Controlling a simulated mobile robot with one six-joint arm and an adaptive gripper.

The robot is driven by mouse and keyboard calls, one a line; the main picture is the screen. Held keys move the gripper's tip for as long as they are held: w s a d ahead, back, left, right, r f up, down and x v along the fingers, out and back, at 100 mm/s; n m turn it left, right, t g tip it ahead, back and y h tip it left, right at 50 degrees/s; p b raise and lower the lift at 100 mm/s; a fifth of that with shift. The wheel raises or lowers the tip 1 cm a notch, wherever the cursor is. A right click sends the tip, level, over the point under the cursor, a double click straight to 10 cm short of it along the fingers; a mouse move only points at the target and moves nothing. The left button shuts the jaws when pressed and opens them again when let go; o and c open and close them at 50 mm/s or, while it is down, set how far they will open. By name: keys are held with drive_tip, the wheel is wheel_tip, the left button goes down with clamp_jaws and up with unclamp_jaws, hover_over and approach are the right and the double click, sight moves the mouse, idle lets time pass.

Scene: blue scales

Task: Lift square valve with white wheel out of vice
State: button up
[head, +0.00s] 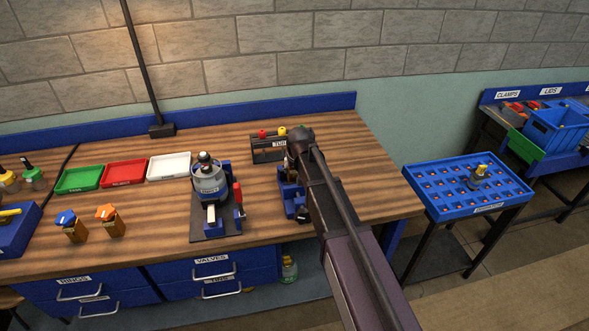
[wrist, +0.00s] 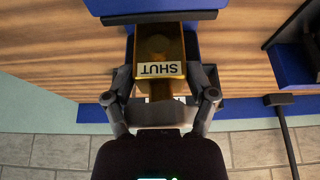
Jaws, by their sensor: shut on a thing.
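In the wrist view my gripper (wrist: 160,98) is shut on an amber-yellow square block, the valve (wrist: 158,50), with a label reading SHUT upside down. One finger is on each side of it. No white wheel is visible on it. A blue part with a dark edge, probably the vice (wrist: 150,6), lies at the top of that view, close to the block's end. In the head view the blue vice (head: 289,196) stands on the bench, partly behind my arm, which also hides the held valve. I cannot tell whether the valve is still between the jaws.
A grey device on a dark plate (head: 210,229) stands left of the vice. A dark rack (head: 266,155) with coloured knobs is behind it. Green, red and white trays (head: 168,166) and two amber valves (head: 110,222) are further left. A blue compartment tray (head: 456,204) stands right.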

drive_tip(key=shift+r+p, duration=2.85)
drive_tip(key=shift+r, duration=0.15)
